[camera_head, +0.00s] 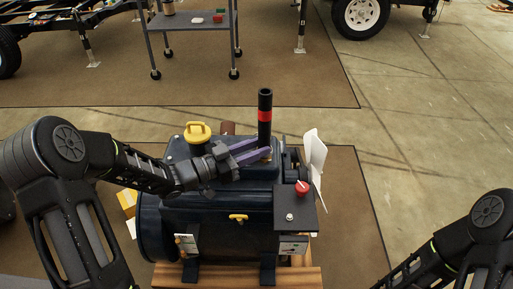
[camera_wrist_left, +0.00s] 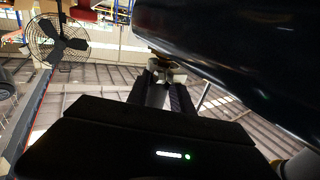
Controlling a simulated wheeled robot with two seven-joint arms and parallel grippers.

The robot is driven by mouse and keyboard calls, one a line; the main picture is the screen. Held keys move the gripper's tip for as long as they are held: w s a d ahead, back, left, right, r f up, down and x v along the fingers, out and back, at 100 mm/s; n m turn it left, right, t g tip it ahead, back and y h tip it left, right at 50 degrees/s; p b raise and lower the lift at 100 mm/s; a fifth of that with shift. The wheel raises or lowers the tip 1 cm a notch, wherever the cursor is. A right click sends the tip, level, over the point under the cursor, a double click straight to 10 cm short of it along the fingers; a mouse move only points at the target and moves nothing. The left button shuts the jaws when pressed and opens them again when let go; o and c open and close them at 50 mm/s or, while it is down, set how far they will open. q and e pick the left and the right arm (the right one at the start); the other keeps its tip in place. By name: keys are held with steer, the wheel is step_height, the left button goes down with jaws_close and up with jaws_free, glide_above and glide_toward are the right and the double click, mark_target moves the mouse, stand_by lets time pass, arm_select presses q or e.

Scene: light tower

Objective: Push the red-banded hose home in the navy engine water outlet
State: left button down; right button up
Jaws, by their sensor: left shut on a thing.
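The black hose with a red band (camera_head: 265,116) stands upright above the top of the navy engine (camera_head: 217,208). My left gripper (camera_head: 267,153) comes in from the left with its purple fingers shut on the low end of the hose, under the red band. The fingers hide the hose's foot and the water outlet below it, so I cannot tell how deep the hose sits. In the left wrist view the gripper's dark fingers (camera_wrist_left: 163,82) reach toward the engine's dark body (camera_wrist_left: 235,45). My right gripper is out of view; only its arm shows at the lower right.
A yellow cap (camera_head: 198,132) sits on the engine, left of the hose. A white fan (camera_head: 315,168) and a red knob (camera_head: 302,187) are on its right. The engine rests on a wooden pallet (camera_head: 300,277). A grey cart (camera_head: 190,22) stands behind.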

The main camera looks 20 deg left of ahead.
arm_select(q)
steer(key=shift+f, duration=0.15)
steer(key=shift+s+f, duration=0.1)
steer(key=shift+f, duration=0.1)
stand_by(0.5)
steer(key=shift+r, duration=0.15)
steer(key=shift+r+p, duration=0.45)
steer(key=shift+p, duration=0.05)
steer(key=shift+r+p, duration=0.35)
steer(key=shift+r, duration=0.2)
stand_by(0.9)
steer(key=shift+f+b, duration=0.8)
steer(key=shift+f, duration=0.15)
stand_by(0.5)
steer(key=shift+f, duration=0.15)
stand_by(0.5)
